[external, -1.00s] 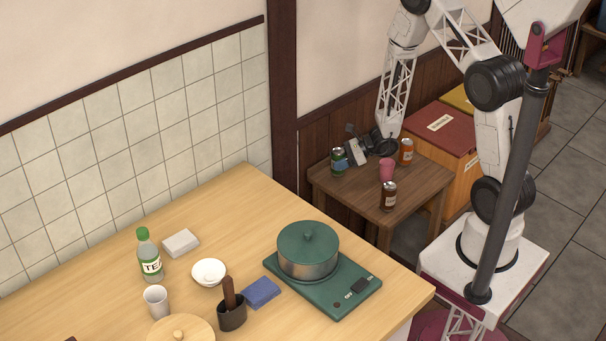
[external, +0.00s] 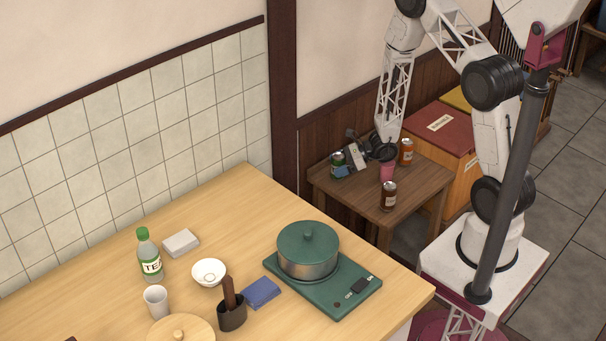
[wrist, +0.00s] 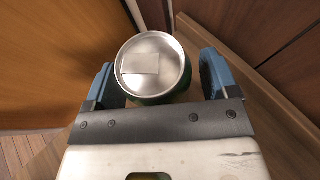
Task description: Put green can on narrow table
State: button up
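The green can (external: 336,159) stands at the left end of the small dark wooden table (external: 349,193). In the wrist view the green can (wrist: 153,66) shows from above, with its silver lid uppermost and a little green side. My gripper (wrist: 160,82) has its blue fingers on either side of the can. A gap shows at the right finger, and the left finger is close to the can. In the external view my gripper (external: 341,169) is low over the table at the can, partly hiding it. I cannot tell which table is the narrow one.
A pink cup (external: 387,172), an orange can (external: 406,152) and a brown can (external: 389,196) share the small table. A wall stands close behind it. The large light wooden table (external: 215,212) holds a pot (external: 308,250), a bottle (external: 149,258) and other tableware.

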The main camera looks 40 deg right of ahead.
jog(key=shift+r, duration=0.15)
jog(key=shift+s+d+r, duration=0.3)
jog(key=shift+s+d, duration=0.05)
jog(key=shift+d, duration=0.2)
jog(key=v, duration=0.3)
jog(key=shift+s+d+r, duration=0.1)
jog(key=shift+s+d, duration=0.1)
jog(key=shift+d, duration=0.1)
notch_tip(320, 180, up, 4)
jog(key=shift+f, duration=0.2)
jog(key=shift+r, duration=1.65)
jog(key=shift+a, duration=0.1)
